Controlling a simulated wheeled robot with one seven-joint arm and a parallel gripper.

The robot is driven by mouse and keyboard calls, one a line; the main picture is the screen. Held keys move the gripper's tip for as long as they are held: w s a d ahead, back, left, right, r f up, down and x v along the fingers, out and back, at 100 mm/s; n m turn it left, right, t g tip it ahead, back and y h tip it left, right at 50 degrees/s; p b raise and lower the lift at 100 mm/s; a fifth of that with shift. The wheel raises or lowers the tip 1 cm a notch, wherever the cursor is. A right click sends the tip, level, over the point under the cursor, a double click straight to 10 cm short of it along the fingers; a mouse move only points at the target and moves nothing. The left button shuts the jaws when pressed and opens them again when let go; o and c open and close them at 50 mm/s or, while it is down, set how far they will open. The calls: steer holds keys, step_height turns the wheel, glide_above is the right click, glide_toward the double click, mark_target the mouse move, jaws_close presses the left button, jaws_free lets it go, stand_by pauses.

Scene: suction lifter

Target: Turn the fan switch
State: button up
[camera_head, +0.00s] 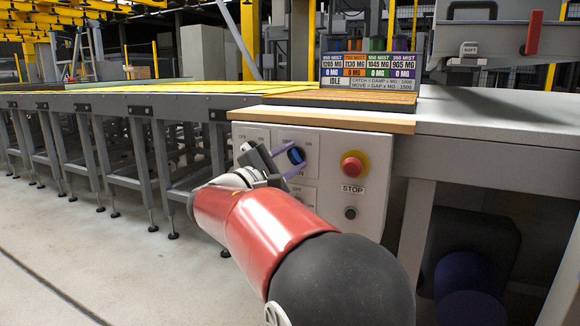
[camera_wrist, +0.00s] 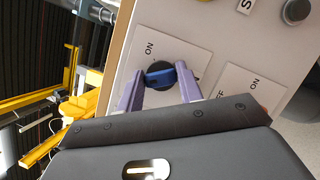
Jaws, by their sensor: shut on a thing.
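The fan switch (camera_head: 296,155) is a round dark knob with a blue grip bar on the light grey control panel (camera_head: 375,193). In the wrist view the knob (camera_wrist: 159,75) sits on a white plate marked ON, its blue bar lying nearly level across the picture. My gripper (camera_head: 291,157) reaches the knob from the left in the head view. Its two purple fingers (camera_wrist: 160,86) stand on either side of the blue bar, shut on it. The plate's other label is partly hidden by a finger.
A red stop button (camera_head: 353,164) on a yellow base sits right of the switch, with a dark round button (camera_head: 350,213) below. Other OFF/ON plates lie close around the knob. A wooden edge (camera_head: 330,120) overhangs the panel top. A coloured display (camera_head: 369,68) stands above.

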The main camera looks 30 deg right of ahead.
steer(key=m+g+y+b, duration=0.1)
steer(key=m+b, duration=0.1)
steer(key=m, duration=0.2)
steer(key=shift+f, duration=0.1)
steer(key=m+y+b, duration=0.1)
steer(key=m+b, duration=0.1)
steer(key=m, duration=0.1)
steer(key=shift+m+g, duration=0.3)
steer(key=shift+g, duration=0.1)
steer(key=m+y+b, duration=0.1)
steer(key=m+y, duration=0.1)
steer(key=m, duration=0.1)
steer(key=shift+m+b, duration=0.3)
steer(key=shift+b, duration=0.1)
steer(key=shift+r+m+t+y+b, duration=0.15)
steer(key=shift+m+y+b, duration=0.2)
steer(key=shift+m, duration=0.35)
steer(key=shift+r+m+t+y+b, duration=0.15)
steer(key=shift+m+y+b, duration=0.2)
steer(key=shift+m, duration=0.35)
steer(key=shift+f, duration=0.1)
steer(key=o, duration=1)
steer(key=shift+c, duration=0.2)
